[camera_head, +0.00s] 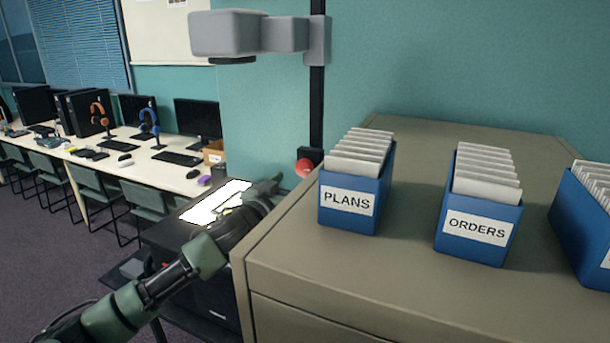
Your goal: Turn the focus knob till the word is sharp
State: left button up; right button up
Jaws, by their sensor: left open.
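A red knob (304,167) sits low on the black post (317,90) of an overhead projector. The projector's grey head (245,35) is at the top of the post, and its bright stage (205,211) lies below. My left gripper (277,182) is open, just left of and below the knob. It appears apart from the knob, though the depth between them is hard to judge. My left arm crosses in front of part of the stage. No projected word shows in this view. My right gripper is not in view.
A beige cabinet (300,262) fills the right side, close to my left gripper. It holds blue card boxes marked PLANS (348,220) and ORDERS (470,250), and a third at the right edge. A long desk (170,176) with monitors and headphones runs along the left.

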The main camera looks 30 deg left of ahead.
aim_at(302, 171)
pick_arm(q)
jog(key=w, duration=0.2)
jog(key=w+p, duration=0.1)
jog(key=w, duration=0.1)
jog(key=w+p, duration=0.1)
jog(key=w, duration=0.1)
jog(key=shift+w+a+r, duration=0.1)
jog(key=shift+w+a, duration=0.05)
jog(key=shift+a, duration=0.1)
jog(key=shift+c, duration=0.4)
jog(key=c, duration=1.3)
jog(key=m+p, duration=0.1)
jog(key=m, duration=0.1)
jog(key=shift+r+m, duration=0.1)
jog(key=shift+m, duration=0.2)
jog(key=m+p, duration=0.1)
jog(key=m, duration=0.2)
jog(key=o, duration=1.4)
